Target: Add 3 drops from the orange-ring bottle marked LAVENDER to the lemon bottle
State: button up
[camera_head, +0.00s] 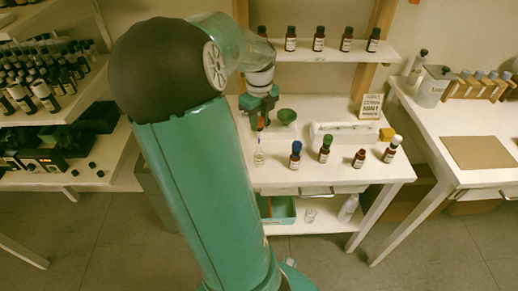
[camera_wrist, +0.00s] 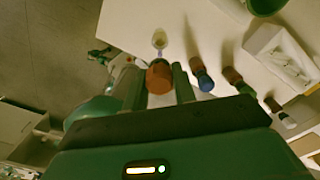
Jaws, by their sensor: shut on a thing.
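Labels are too small to read.
Several dark bottles line the shelf (camera_head: 330,55) above. A side table (camera_head: 440,115) stands at the right.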

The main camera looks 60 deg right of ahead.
jog(key=shift+r, duration=2)
